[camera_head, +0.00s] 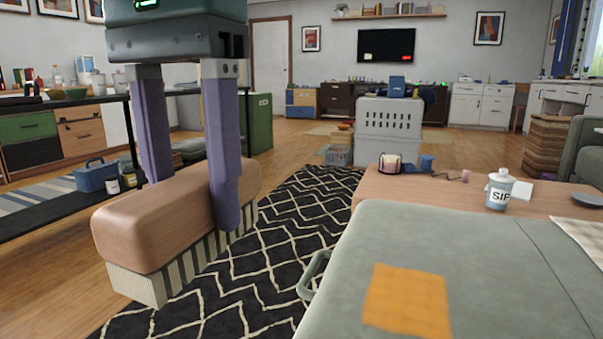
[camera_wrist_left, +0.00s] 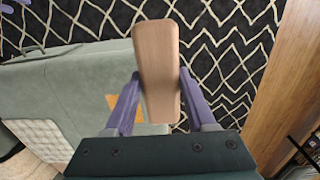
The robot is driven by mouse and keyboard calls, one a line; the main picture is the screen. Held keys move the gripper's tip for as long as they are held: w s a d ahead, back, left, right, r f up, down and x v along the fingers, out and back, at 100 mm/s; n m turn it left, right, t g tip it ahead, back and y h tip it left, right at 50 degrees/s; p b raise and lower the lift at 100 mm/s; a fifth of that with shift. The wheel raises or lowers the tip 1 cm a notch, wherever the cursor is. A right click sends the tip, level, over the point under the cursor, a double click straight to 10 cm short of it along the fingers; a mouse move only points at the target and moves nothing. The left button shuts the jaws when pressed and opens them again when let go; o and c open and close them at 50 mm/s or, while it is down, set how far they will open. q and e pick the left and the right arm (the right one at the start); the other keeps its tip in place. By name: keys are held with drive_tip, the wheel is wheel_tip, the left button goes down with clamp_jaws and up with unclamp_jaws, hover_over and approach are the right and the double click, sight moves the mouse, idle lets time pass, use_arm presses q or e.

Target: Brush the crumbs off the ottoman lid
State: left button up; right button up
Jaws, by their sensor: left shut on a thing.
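My left gripper (camera_head: 190,195) is shut on a brush (camera_head: 165,215) with a wooden back and pale, dark-striped bristles pointing down. The brush also shows in the wrist view (camera_wrist_left: 158,70), between the two purple fingers. The ottoman lid (camera_head: 510,275) is a grey-green padded top at the lower right, also in the wrist view (camera_wrist_left: 70,85). A flat orange patch (camera_head: 408,300) lies on it; I cannot tell single crumbs in it. The brush is apart from the patch, to its left in the head view. In the wrist view the brush hides part of the lid's edge. My right gripper is not in view.
A black-and-white patterned rug (camera_head: 285,225) covers the floor beside the ottoman. A grey loop handle (camera_head: 313,275) sticks out at the ottoman's left side. Behind it a wooden table (camera_head: 400,190) bears a SIP cup (camera_head: 499,190) and small items. A pale crate (camera_head: 388,122) stands farther back.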

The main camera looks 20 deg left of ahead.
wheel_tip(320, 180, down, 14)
drive_tip(key=b, duration=1.1)
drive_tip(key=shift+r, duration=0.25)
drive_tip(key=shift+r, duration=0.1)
